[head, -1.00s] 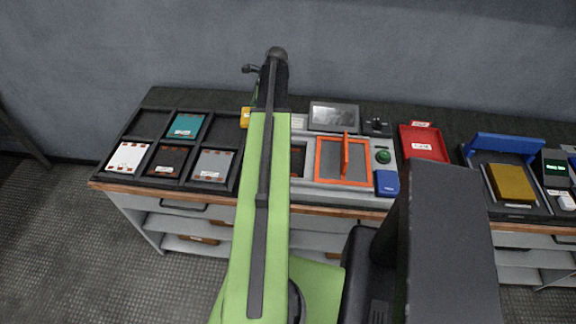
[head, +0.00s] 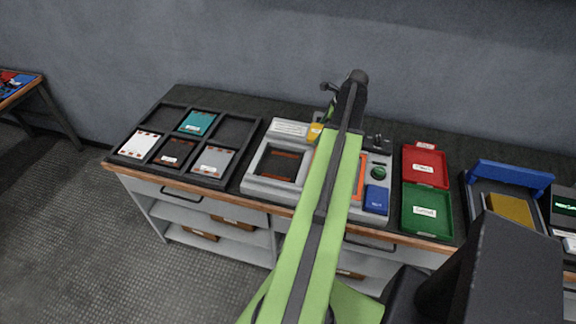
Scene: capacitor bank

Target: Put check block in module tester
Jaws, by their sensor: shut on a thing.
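My gripper (head: 328,112) is at the far end of my arm, partly hidden behind the arm's dark end. It is shut on a small yellow block (head: 315,131), taken to be the check block, of which only part shows. The block is over the back of the module tester (head: 262,190), a light grey unit on the bench. The tester has a dark square bay (head: 278,165) at left and an orange-framed part (head: 360,177) at right, mostly hidden by my arm. The tester's screen is also hidden. I cannot tell the block's height above the tester.
A black sectioned tray (head: 168,165) with several flat modules stands at left. A red tray (head: 426,167) and a green tray (head: 427,212) are right of the tester. A blue-handled fixture (head: 510,177) stands farther right. A blue labelled block (head: 376,199) sits at the tester's right front corner.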

